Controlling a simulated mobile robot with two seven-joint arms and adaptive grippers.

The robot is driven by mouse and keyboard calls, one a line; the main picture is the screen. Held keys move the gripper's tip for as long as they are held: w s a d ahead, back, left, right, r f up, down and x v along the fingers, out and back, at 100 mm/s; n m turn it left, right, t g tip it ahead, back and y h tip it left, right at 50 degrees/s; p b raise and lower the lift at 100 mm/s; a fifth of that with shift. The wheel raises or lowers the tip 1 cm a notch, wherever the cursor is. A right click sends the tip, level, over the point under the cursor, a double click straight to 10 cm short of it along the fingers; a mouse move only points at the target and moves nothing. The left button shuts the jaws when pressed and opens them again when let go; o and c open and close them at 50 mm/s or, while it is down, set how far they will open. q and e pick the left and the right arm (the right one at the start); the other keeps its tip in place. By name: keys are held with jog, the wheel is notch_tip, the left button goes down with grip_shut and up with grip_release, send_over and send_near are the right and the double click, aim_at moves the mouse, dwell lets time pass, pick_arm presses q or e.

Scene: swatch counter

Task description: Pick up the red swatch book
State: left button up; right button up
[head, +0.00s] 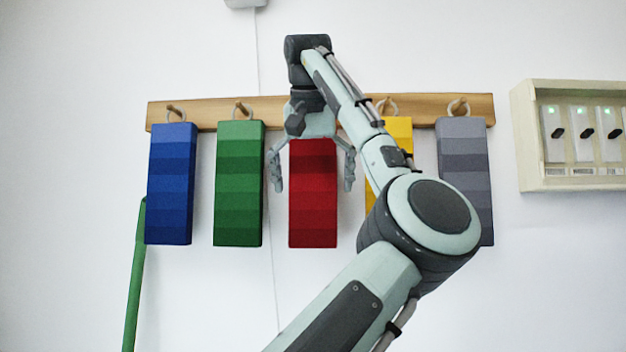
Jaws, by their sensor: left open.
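The red swatch book (313,222) hangs on the wall in the middle of a row, below a wooden peg rail. Its top end, ring and peg are hidden behind my left gripper (312,187). The gripper points down with its fingers open, one on each side of the book's upper half. White gaps show between the fingers and the book's sides, so they look apart from it. I cannot tell how far the gripper is in front of the book. My right gripper is not in view.
Blue (171,190) and green (239,190) swatch books hang to the left. Yellow (399,130) and grey (463,150) ones hang to the right, partly behind my arm. The wooden rail (205,110) runs above. A cream box (572,183) with lit devices is at far right.

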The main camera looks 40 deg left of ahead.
pick_arm(q)
jog(key=shift+w+a+f, duration=0.1)
jog(key=shift+f, duration=0.1)
jog(key=c, duration=1.4)
jog(key=shift+a+r, duration=0.1)
jog(key=shift+r, duration=0.05)
